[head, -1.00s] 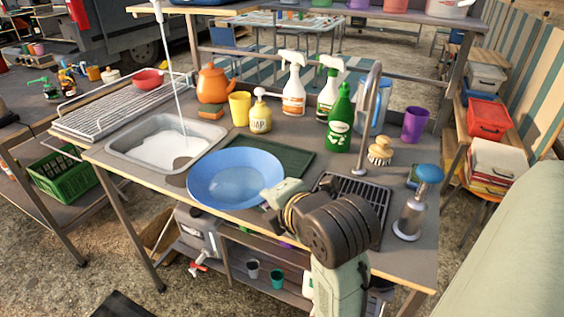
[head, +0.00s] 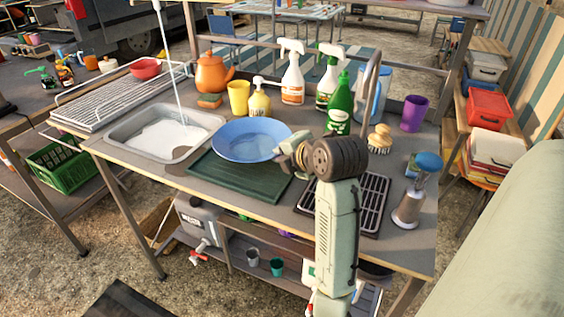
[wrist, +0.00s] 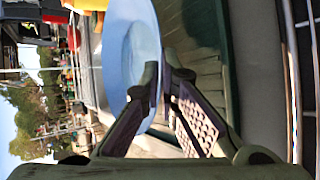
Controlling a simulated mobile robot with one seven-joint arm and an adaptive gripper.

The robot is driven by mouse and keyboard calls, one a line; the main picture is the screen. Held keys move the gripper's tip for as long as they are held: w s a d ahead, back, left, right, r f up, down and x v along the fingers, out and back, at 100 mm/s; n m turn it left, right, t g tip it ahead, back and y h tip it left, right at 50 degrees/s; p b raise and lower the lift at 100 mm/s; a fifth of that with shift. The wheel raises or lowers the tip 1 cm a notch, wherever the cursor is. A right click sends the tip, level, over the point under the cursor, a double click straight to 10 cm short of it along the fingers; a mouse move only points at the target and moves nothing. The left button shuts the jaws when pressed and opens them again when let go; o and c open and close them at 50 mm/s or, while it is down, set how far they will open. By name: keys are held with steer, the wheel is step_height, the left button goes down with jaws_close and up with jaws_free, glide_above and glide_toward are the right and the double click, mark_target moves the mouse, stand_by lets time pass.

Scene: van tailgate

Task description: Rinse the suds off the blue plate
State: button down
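The blue plate (head: 248,138) is face up over the back part of the green drying mat (head: 225,180), right of the sink. My gripper (head: 279,153) is at the plate's right rim. In the wrist view the fingers (wrist: 160,86) are closed on the rim of the plate (wrist: 124,50). A pale patch shows in the plate's middle; I cannot tell if it is suds. A water stream (head: 172,70) falls into the sink (head: 120,136), which holds white foam (head: 166,135). Whether the plate touches the mat is hard to tell.
An orange teapot (head: 212,74), a yellow cup (head: 238,98), a soap pump (head: 259,102), spray bottles (head: 293,78) and a green bottle (head: 340,108) stand behind the plate. A wire rack (head: 112,97) is left of the sink. A black grate (head: 373,190) lies at right.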

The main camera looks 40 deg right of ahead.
mark_target(282, 175)
steer(key=shift+f, duration=1.3)
steer(key=shift+b, duration=0.3)
steer(key=shift+f, duration=0.2)
steer(key=c, duration=1.8)
jaws_free()
steer(key=shift+a, duration=0.1)
steer(key=shift+s+r, duration=0.15)
steer(key=shift+s, duration=0.3)
steer(key=b+v, duration=0.2)
steer(key=v, duration=0.8)
steer(key=shift+r+b, duration=0.1)
steer(key=shift+b, duration=0.25)
steer(key=shift+w, duration=0.1)
